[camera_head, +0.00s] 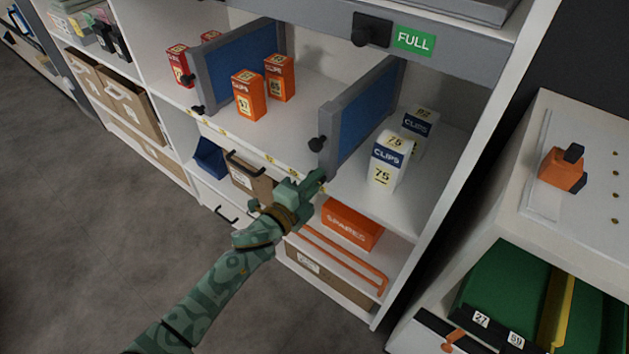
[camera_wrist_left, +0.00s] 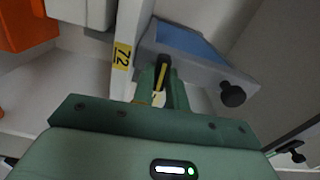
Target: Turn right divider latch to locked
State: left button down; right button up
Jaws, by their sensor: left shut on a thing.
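The right divider (camera_head: 362,118) is a blue panel in a grey frame, standing on the shelf; it also shows in the left wrist view (camera_wrist_left: 190,42). A black knob (camera_head: 317,144) sticks out from its front post, and the knob also shows in the left wrist view (camera_wrist_left: 232,95). My left gripper (camera_head: 316,181) is at the foot of that post, at the shelf's front edge. In the left wrist view its fingers (camera_wrist_left: 163,82) are shut on a small dark piece, apparently the divider latch (camera_wrist_left: 161,70). The fingers hide most of the latch, so its turn cannot be told. My right gripper is out of view.
White clips boxes (camera_head: 388,162) stand right of the divider, orange boxes (camera_head: 249,96) left of it. A left divider (camera_head: 240,65) stands farther left. Below are an orange spares box (camera_head: 350,224) and an orange rail (camera_head: 345,262). A white cabinet (camera_head: 590,140) stands at right.

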pick_arm(q)
jog(key=shift+f+m, duration=0.15)
jog(key=shift+m, duration=0.45)
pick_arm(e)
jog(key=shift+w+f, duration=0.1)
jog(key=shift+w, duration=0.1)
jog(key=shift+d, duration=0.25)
pick_arm(q)
jog(key=c, duration=1.6)
grip_release()
jog(key=shift+o, duration=1)
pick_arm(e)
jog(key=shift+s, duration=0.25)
